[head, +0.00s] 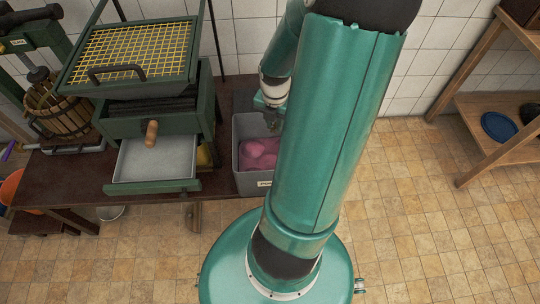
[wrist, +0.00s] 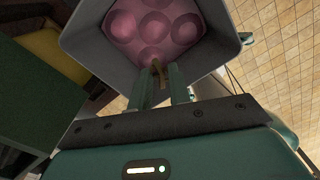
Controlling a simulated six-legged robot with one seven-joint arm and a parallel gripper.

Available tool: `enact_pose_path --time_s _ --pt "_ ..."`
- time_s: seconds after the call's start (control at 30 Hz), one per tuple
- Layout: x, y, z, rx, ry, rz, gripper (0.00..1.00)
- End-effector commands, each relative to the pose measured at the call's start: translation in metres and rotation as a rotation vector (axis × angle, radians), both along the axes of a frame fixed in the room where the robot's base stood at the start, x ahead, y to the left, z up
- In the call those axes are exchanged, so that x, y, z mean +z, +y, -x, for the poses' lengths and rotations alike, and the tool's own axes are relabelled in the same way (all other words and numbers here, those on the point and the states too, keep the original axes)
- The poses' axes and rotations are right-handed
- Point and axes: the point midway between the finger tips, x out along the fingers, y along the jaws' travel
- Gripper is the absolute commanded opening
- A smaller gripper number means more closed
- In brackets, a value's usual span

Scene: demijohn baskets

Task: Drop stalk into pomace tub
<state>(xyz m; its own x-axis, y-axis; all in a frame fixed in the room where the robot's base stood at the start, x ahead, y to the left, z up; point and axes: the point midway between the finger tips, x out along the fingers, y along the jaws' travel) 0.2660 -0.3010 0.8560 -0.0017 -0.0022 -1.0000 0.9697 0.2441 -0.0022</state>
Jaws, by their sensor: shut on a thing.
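The pomace tub (head: 247,184) is a grey bin with pink pomace (head: 257,153) inside, standing at the right end of the dark bench. In the wrist view the tub (wrist: 88,35) opens ahead of my gripper, and the pomace (wrist: 152,28) shows as several rounded pink lumps. My gripper (wrist: 163,78) is shut on a thin brownish stalk (wrist: 157,71), which points toward the tub's inside. The gripper is over the tub's near side. In the head view my arm hides most of the gripper, and I cannot make out the stalk there.
Left of the tub is a green machine with a yellow grid (head: 135,52) and an open grey drawer (head: 155,160). A basket press (head: 60,110) stands farther left. A wooden shelf (head: 500,110) with a blue dish (head: 498,126) is at right. The tiled floor between is clear.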

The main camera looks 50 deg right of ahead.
Motion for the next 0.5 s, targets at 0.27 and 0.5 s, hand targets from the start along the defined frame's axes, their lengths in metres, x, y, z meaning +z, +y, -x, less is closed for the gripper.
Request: enact_pose_path --time_s 0.27,0.5 --pt "-0.018 -0.001 -0.001 0.000 0.000 0.000 0.00" --pt "-0.019 -0.003 -0.002 -0.001 0.000 0.000 0.00"
